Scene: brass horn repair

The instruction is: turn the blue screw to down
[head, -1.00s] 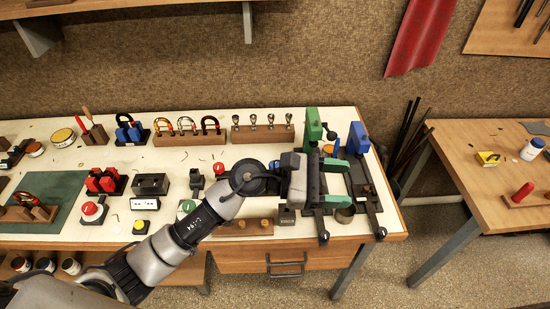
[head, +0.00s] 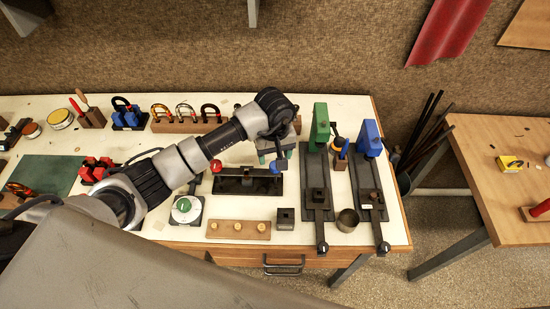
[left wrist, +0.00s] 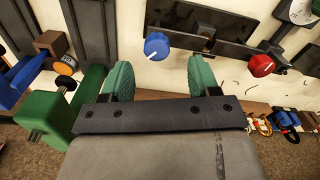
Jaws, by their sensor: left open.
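The blue screw (head: 275,168) is a round knob at the right end of a black fixture (head: 248,185) on the bench. In the left wrist view the blue screw (left wrist: 156,46) shows a short white mark on its face, slanting toward the picture's lower left. A red screw (head: 216,166) is at the fixture's other end, and also shows in the left wrist view (left wrist: 262,65). My left gripper (left wrist: 161,78) is open and empty, its green fingers apart and short of the blue screw. My right gripper is not in view.
A green press (head: 319,130) and a blue press (head: 371,140) stand right of the fixture. A wooden block with several knobs (head: 238,230), a small dark block (head: 285,218) and a metal cup (head: 347,220) sit in front. A horseshoe rack (head: 185,124) is behind.

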